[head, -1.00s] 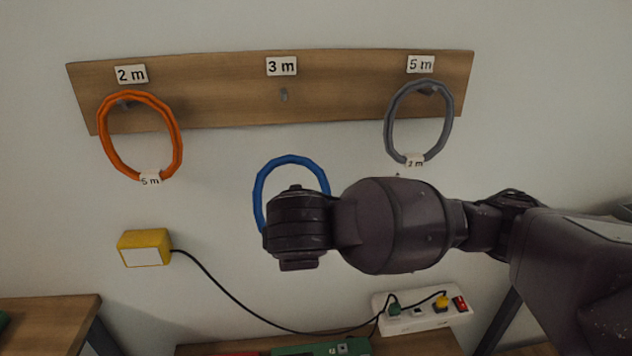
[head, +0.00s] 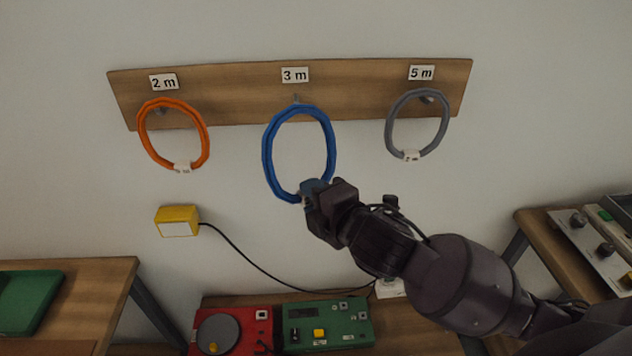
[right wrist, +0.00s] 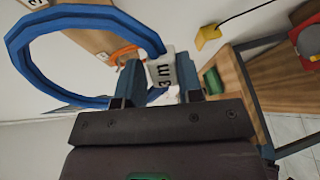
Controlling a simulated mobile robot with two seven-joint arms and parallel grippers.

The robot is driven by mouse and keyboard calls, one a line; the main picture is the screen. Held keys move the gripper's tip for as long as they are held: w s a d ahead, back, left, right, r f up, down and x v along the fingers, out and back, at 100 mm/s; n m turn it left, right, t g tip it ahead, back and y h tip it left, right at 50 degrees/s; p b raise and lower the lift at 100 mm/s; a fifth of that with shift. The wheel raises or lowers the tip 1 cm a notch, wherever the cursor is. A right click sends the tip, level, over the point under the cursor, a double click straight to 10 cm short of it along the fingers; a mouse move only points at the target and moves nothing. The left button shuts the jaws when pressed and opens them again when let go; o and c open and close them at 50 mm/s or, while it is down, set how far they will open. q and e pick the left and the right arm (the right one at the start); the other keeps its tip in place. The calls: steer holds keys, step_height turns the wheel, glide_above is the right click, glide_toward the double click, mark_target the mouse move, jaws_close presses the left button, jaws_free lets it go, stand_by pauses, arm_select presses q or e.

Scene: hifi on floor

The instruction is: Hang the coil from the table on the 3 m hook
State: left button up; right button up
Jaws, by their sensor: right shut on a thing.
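The blue coil (head: 268,150) hangs upright in front of the wall below the 3 m sign (head: 295,75). Its top overlaps the lower part of the hook board. The 3 m hook (head: 296,99) shows just above the coil's top edge; I cannot tell whether the coil is over it or in front of it. My right gripper (head: 308,192) is shut on the coil's bottom. In the right wrist view the coil (right wrist: 40,45) rises from between the fingers (right wrist: 160,80), with its white 3 m tag (right wrist: 163,70) there. My left gripper is not in view.
An orange coil (head: 205,140) hangs under the 2 m sign and a grey coil (head: 445,125) under the 5 m sign, on the wooden board (head: 235,95). A yellow box (head: 177,221) with a black cable is on the wall. Tables with devices (head: 330,325) stand below.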

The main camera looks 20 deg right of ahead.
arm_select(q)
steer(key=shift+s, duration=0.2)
arm_select(e)
steer(key=shift+d+r, duration=0.1)
steer(key=shift+r, duration=0.05)
arm_select(q)
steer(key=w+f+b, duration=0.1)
steer(key=b, duration=0.1)
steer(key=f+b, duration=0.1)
steer(key=b, duration=0.1)
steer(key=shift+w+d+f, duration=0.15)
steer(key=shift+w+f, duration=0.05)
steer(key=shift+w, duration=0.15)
arm_select(e)
steer(key=w+d+f, duration=0.2)
steer(key=w+d, duration=0.1)
steer(key=w, duration=0.7)
steer(key=shift+w+f, duration=0.2)
steer(key=shift+w, duration=0.15)
stand_by(0.5)
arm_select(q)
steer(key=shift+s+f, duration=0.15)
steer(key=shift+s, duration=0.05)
arm_select(e)
steer(key=shift+f, duration=0.1)
stand_by(0.3)
steer(key=o, duration=1.1)
